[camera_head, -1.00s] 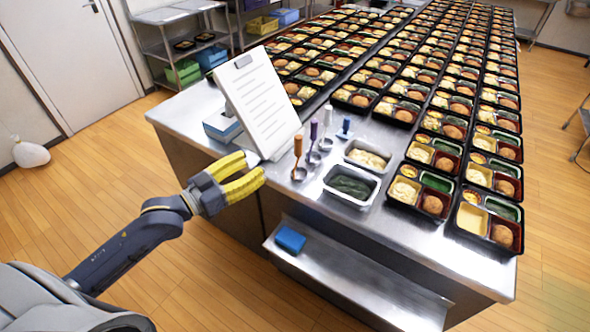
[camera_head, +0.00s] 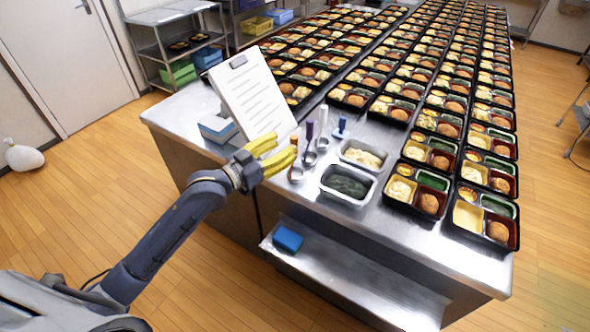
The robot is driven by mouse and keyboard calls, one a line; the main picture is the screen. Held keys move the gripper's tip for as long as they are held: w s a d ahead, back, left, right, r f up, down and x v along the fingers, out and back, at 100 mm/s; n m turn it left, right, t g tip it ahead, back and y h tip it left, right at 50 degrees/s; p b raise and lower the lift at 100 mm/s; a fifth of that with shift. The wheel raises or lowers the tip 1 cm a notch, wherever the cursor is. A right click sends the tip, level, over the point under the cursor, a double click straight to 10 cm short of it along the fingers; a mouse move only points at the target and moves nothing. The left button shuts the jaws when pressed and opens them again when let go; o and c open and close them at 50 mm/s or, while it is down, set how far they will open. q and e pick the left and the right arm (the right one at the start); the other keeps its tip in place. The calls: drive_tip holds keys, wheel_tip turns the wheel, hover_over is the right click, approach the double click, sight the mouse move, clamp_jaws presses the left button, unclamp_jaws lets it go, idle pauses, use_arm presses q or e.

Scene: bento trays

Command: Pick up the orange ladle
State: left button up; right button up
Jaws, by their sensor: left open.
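The orange ladle stands upright at the near left part of the steel table (camera_head: 185,117). Its round metal bowl (camera_head: 296,174) shows below my fingers, and its handle is mostly hidden behind the fingertips. My left gripper (camera_head: 285,146) has yellow fingers that are open and reach right to the handle. I cannot tell whether they touch it or whether the handle is between them. My right gripper is not in view.
A purple ladle (camera_head: 309,132), a white-handled ladle (camera_head: 323,117) and a blue-handled tool (camera_head: 341,125) stand close by. A clipboard (camera_head: 252,95) leans behind my gripper. Trays of dark green food (camera_head: 362,206) and pale food (camera_head: 380,148) lie to the right. Many bento boxes fill the table.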

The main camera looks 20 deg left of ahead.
sight(295, 136)
use_arm(q)
drive_tip(key=shift+x, duration=2.75)
drive_tip(key=shift+o, duration=0.3)
drive_tip(key=shift+f, duration=0.1)
clamp_jaws()
drive_tip(key=shift+a, duration=0.1)
